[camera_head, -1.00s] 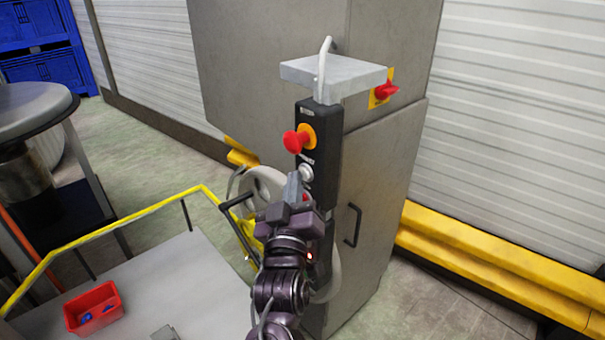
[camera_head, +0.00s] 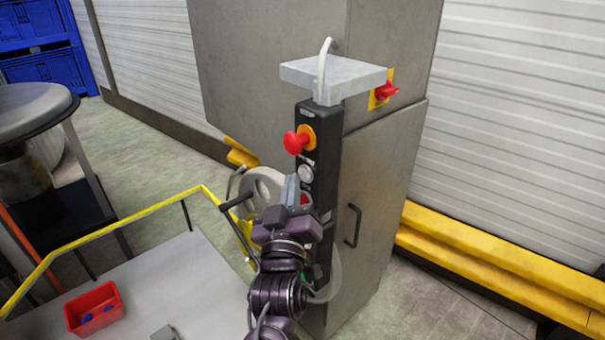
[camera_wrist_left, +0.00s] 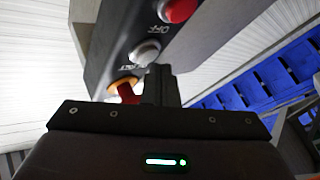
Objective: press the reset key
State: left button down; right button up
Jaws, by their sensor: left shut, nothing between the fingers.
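The black control box (camera_head: 318,150) hangs on the grey cabinet and carries a column of buttons. Its pale round key (camera_head: 305,174), the likely reset key, sits below a red mushroom button (camera_head: 297,141) on a yellow-orange base. A red button (camera_head: 305,198) is lower, partly hidden by my gripper. In the left wrist view the pale key (camera_wrist_left: 145,52) lies between the red OFF button (camera_wrist_left: 180,9) and the mushroom button (camera_wrist_left: 125,92); its label is only partly readable. My left gripper (camera_head: 291,188) is shut and empty, its tip just below-left of the key, apparently apart from it. My right gripper is out of view.
A grey plate (camera_head: 335,76) juts out above the box. A red switch (camera_head: 386,91) and a door handle (camera_head: 353,225) are on the cabinet (camera_head: 385,150). A yellow rail (camera_head: 120,224) edges a platform at left with a red bin (camera_head: 94,309).

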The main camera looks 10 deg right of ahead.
pick_arm(q)
jog(key=shift+s+a, duration=0.2)
jog(key=shift+a, duration=0.05)
jog(key=s+a, duration=0.1)
jog(key=a, duration=0.1)
jog(key=s+a, duration=0.2)
jog(key=shift+p, duration=0.4)
dwell(0.5)
